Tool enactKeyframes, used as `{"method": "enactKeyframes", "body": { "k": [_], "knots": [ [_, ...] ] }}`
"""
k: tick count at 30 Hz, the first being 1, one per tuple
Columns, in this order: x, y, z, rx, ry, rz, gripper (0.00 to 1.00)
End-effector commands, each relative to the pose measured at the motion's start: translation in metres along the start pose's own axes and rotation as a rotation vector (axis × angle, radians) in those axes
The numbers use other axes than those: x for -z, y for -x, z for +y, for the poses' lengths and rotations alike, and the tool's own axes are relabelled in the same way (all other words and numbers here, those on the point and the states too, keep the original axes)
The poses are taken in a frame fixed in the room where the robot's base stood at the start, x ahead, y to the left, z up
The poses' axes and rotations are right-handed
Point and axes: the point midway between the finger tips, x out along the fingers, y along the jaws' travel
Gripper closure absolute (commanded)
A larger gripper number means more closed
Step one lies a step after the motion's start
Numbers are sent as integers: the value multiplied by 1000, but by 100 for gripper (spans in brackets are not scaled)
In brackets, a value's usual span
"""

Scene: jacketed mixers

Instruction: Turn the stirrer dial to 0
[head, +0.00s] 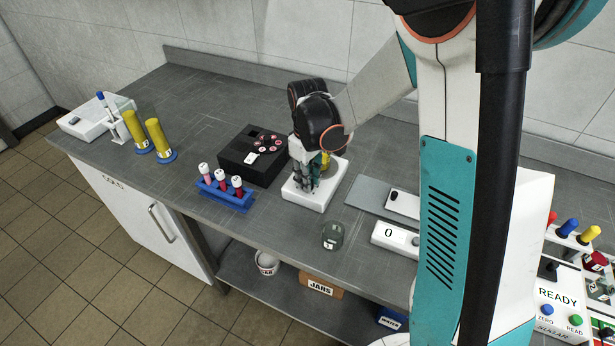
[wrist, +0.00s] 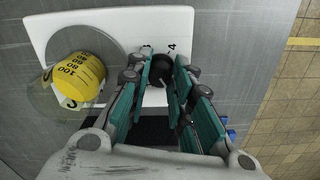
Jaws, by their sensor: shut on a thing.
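The stirrer (head: 327,190) is a white, flat unit on the grey bench, and its white body (wrist: 50,25) fills the upper wrist view. Its black dial (wrist: 171,76) sits between my fingers, with a "4" printed beside it and another mark partly hidden. My gripper (head: 308,184) points down over the stirrer's front. In the wrist view my gripper (wrist: 163,80) has its teal pads on both sides of the dial, shut on it. I cannot read the dial's pointer.
A black box with buttons (head: 236,150) and a blue rack of tubes (head: 228,197) stand left of the stirrer. A green-grey jar (head: 333,235) stands in front. A scale reading 0 (head: 395,238) is at right. Yellow cylinders (head: 135,130) stand far left.

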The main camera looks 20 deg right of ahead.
Motion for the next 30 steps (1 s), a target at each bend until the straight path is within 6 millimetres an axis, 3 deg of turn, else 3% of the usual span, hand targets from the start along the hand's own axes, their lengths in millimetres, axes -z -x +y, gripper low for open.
{"method": "enactKeyframes", "body": {
  "k": [12, 13, 15, 16, 26, 30],
  "knots": [
    [-1, 0, 0, 1, 8, -3, 100],
    [-1, 0, 0, 1, 8, -3, 77],
    [-1, 0, 0, 1, 8, -3, 61],
    [-1, 0, 0, 1, 8, -3, 58],
    [0, 1, 0, 0, 7, -1, 58],
    [0, 12, 0, 0, 7, -1, 58]
  ]
}}
